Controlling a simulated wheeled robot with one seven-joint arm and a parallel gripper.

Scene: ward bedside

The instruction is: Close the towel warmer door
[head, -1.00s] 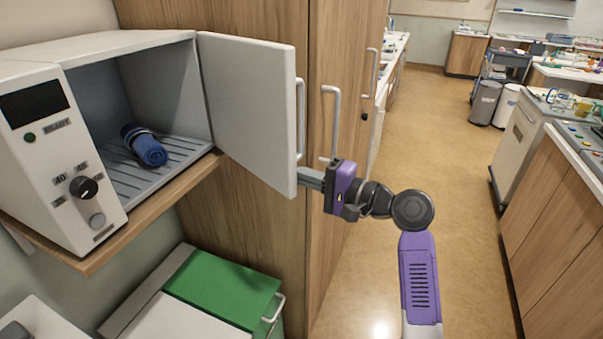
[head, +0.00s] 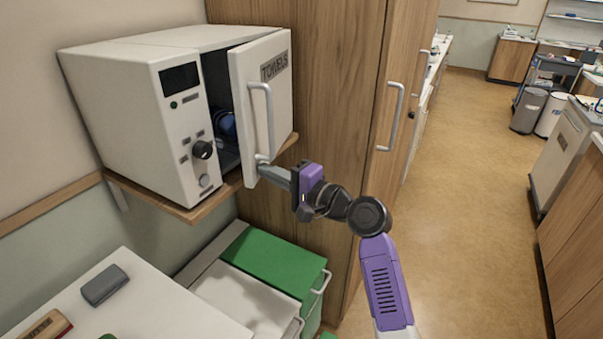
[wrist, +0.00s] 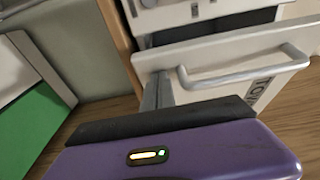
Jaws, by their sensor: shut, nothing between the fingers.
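The towel warmer (head: 130,110) is a white box on a wooden shelf, with a dark display and a black knob on its front. Its white door (head: 278,115), marked TOWELS, is partly open, leaving a gap at its left edge. A blue rolled towel (head: 225,124) shows through the gap. The door has a silver bar handle (head: 268,112). My gripper (head: 264,172) is shut and empty, at the lower part of the door near the handle's bottom end. In the wrist view the door (wrist: 215,62) and handle (wrist: 245,73) are just ahead of the fingers; contact is hard to tell.
The wooden shelf (head: 165,200) holds the warmer. Below it are a green-topped unit (head: 270,255) and a white surface (head: 165,300) with a grey item (head: 105,286). A tall wooden cabinet (head: 345,90) stands right behind the door. The floor (head: 470,190) to the right is clear.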

